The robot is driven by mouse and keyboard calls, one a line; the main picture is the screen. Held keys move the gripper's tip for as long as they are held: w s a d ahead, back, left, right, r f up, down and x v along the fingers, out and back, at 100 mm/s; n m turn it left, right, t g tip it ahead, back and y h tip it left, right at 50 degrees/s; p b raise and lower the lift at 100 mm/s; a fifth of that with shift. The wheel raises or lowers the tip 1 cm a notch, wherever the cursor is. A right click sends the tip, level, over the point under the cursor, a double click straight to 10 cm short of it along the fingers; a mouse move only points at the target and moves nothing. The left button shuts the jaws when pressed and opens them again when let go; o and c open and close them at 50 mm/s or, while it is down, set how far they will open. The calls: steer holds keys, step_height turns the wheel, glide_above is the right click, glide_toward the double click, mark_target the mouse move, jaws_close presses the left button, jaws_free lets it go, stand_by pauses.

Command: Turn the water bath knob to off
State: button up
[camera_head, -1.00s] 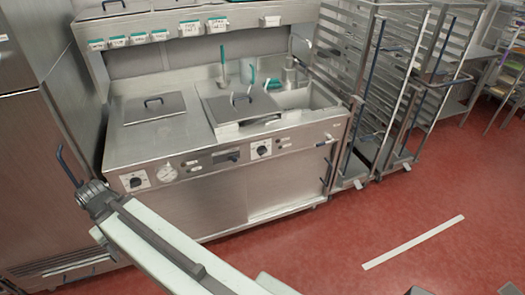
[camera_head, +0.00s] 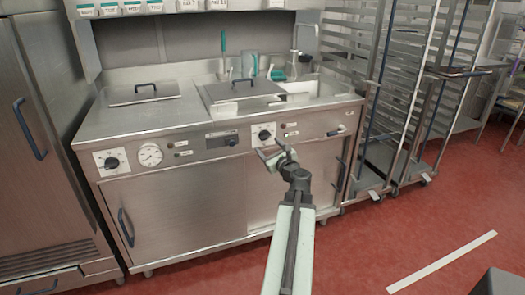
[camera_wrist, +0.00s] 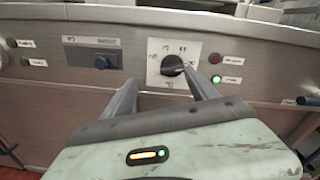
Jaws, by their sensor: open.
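My gripper (camera_head: 270,155) is in front of and slightly below this knob. In the wrist view my gripper (camera_wrist: 162,80) is open and empty, its fingers pointing at the panel, with the knob just beyond the tips. A second black knob (camera_head: 112,162) is at the panel's left end. The labels are too small to tell which is the water bath.
A gauge (camera_head: 149,154) is near the left knob. Lidded basins top the unit. Rack trolleys (camera_head: 400,110) stand right; red floor is clear in front.

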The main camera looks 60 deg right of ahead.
mark_target(266, 138)
steer(key=shift+m+h, duration=0.3)
steer(key=shift+m, duration=0.2)
steer(key=shift+w+d, duration=0.75)
steer(key=shift+d, duration=0.2)
steer(key=shift+w+d, duration=0.7)
steer(key=shift+d, duration=0.3)
steer(key=shift+w+d, duration=0.75)
steer(key=shift+d, duration=0.2)
steer(key=shift+c, duration=0.3)
